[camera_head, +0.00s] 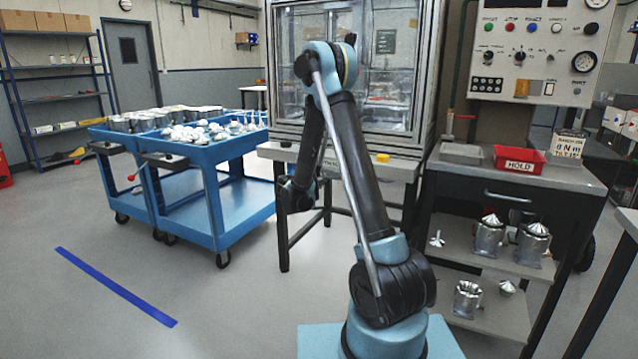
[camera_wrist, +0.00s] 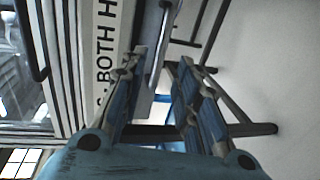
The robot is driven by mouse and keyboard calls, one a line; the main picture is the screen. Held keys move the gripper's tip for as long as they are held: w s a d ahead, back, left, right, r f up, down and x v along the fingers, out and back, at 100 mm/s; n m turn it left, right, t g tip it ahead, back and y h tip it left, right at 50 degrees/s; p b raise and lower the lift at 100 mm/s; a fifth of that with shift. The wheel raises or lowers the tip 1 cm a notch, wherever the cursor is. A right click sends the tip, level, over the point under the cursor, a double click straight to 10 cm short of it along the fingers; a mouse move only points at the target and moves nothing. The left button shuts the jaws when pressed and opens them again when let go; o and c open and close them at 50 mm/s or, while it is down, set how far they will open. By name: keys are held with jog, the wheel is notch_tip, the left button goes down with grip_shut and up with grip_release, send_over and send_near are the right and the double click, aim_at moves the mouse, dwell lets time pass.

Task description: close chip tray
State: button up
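In the wrist view my gripper (camera_wrist: 160,62) has its two fingers apart, with a gap between the tips. A grey metal bar (camera_wrist: 158,45) and a narrow grey panel (camera_wrist: 144,100) show in and beyond that gap; they may belong to the chip tray, but I cannot tell for sure. I see no contact between fingers and bar. A white panel with black lettering (camera_wrist: 105,40) stands to the left of the fingers. In the head view my arm crosses in front of the glazed machine (camera_head: 390,75) and its stand (camera_head: 400,168), so the tray is not clearly visible there.
Blue carts (camera_head: 215,185) with metal parts stand at the left. A bench (camera_head: 500,178) with a red HOLD bin (camera_head: 519,160) and shelves of housings is at the right. A yellow block (camera_head: 382,157) sits on the stand. The floor at left front is clear, with a blue stripe (camera_head: 115,287).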

jog(key=shift+c, duration=0.5)
jog(key=c, duration=0.5)
jog(key=shift+s+a+n, duration=0.1)
jog(key=shift+a+n, duration=0.1)
jog(key=shift+n, duration=0.2)
grip_shut()
jog(key=s+a+n, duration=0.6)
jog(key=a+n, duration=0.3)
jog(key=n, duration=0.8)
jog(key=x, duration=1.4)
jog(key=shift+d+r, duration=0.2)
jog(key=shift+r, duration=0.2)
